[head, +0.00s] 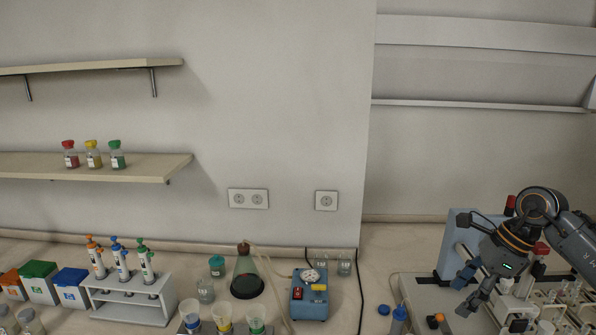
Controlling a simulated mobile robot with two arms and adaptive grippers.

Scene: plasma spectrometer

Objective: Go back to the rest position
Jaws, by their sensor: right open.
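My right gripper (468,290) hangs at the right side of the head view, on the arm coming in from the right edge. Its fingers are apart and point down and to the left, with nothing seen between them. It is above the bench equipment at the lower right and in front of a blue-grey panel (453,240). It hides part of the equipment behind it. My left gripper is not in this view.
White racks with vials (570,295) stand close to my right gripper. A blue pump box (310,295), a dark flask (246,275) and a pipette stand (130,305) are on the bench to the left. Shelves (150,168) are on the left wall.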

